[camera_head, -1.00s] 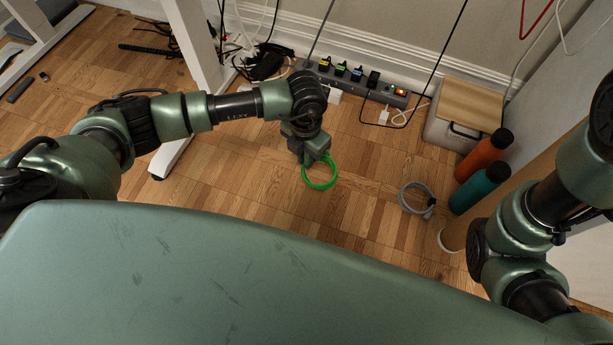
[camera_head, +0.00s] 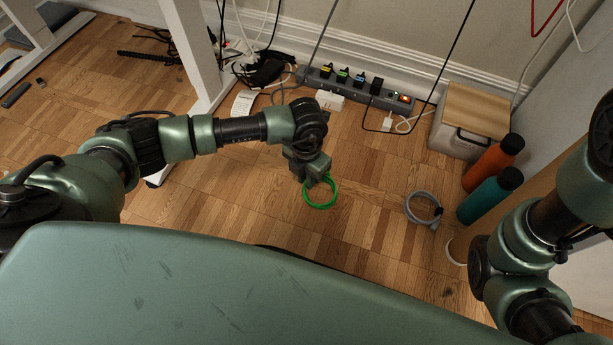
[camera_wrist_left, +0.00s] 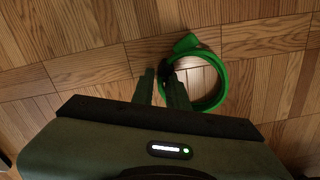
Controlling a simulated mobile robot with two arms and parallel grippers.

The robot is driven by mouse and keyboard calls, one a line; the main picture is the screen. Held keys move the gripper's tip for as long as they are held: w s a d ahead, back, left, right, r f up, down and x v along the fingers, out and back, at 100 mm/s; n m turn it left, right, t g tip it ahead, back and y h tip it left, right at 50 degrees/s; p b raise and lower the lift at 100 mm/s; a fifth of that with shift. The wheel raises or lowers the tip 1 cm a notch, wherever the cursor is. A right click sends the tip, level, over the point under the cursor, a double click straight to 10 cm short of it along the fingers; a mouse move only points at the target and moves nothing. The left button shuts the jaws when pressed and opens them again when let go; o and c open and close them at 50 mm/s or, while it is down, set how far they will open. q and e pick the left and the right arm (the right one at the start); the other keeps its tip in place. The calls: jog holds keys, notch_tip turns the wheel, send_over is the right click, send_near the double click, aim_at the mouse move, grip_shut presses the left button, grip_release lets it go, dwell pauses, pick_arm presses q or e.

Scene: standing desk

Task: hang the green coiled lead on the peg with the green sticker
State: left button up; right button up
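The green coiled lead (camera_head: 320,206) is a bright green ring at my left gripper (camera_head: 317,180), over the wood floor in the head view. In the left wrist view the lead (camera_wrist_left: 222,85) loops to the right of the fingertips (camera_wrist_left: 161,85), and its left side passes between them. The fingers are close together on it. The gap between lead and floor is hard to judge. My right arm (camera_head: 535,235) shows at the right, but its gripper is outside the picture. No peg or green sticker shows in these views.
A grey coiled cable (camera_head: 410,213) lies on the floor. A power strip (camera_head: 350,86) runs along the wall. A white desk leg (camera_head: 190,50) stands left.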

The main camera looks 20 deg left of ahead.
pick_arm(q)
jog(key=shift+o, duration=0.9)
